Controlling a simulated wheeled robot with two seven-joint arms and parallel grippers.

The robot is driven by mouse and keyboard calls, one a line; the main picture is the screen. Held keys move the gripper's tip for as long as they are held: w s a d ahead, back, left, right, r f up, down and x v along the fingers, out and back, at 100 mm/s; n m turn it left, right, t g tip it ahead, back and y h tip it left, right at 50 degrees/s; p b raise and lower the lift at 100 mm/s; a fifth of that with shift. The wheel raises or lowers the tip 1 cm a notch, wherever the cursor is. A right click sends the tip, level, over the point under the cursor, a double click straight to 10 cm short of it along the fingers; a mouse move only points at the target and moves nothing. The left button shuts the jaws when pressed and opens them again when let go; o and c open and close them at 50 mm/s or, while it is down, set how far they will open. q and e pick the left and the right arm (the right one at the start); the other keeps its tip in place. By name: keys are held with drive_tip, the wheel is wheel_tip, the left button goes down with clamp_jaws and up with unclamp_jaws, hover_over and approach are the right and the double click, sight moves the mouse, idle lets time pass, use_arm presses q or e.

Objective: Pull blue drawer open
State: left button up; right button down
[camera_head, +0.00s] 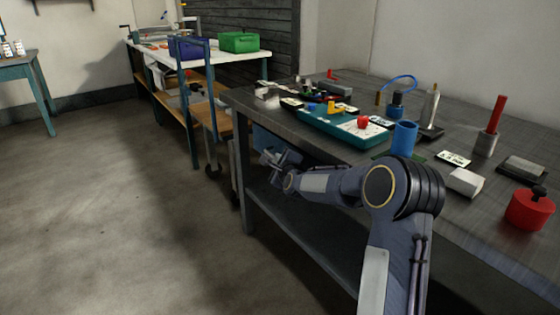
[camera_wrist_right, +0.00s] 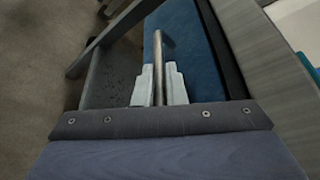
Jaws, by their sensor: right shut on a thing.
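The blue drawer (camera_head: 268,143) sits under the near left end of the grey workbench, mostly hidden behind my right arm in the head view. Its blue front (camera_wrist_right: 193,45) fills the upper middle of the right wrist view. A metal bar handle (camera_wrist_right: 159,52) stands on that front. My right gripper (camera_wrist_right: 159,84) has its two pale fingers on either side of the handle and is shut on it. In the head view my right gripper (camera_head: 276,160) is small beside the drawer front. I cannot tell how far the drawer is out. My left gripper is not in view.
The grey workbench (camera_head: 300,135) carries a teal tray (camera_head: 312,120), a blue cup (camera_head: 404,138), a red pot (camera_head: 530,208) and several tools. A bench leg (camera_head: 243,170) and lower shelf (camera_head: 310,225) are close to my right arm. Floor (camera_head: 110,220) to the left is clear.

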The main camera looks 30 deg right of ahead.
drive_tip(key=s+a+p, duration=0.1)
drive_tip(key=s+a, duration=0.1)
drive_tip(key=a, duration=2.6)
drive_tip(key=shift+s+a, duration=0.15)
drive_tip(key=shift+a, duration=0.05)
drive_tip(key=c, duration=1.5)
unclamp_jaws()
drive_tip(key=shift+p+v, duration=0.85)
drive_tip(key=shift+v, duration=3)
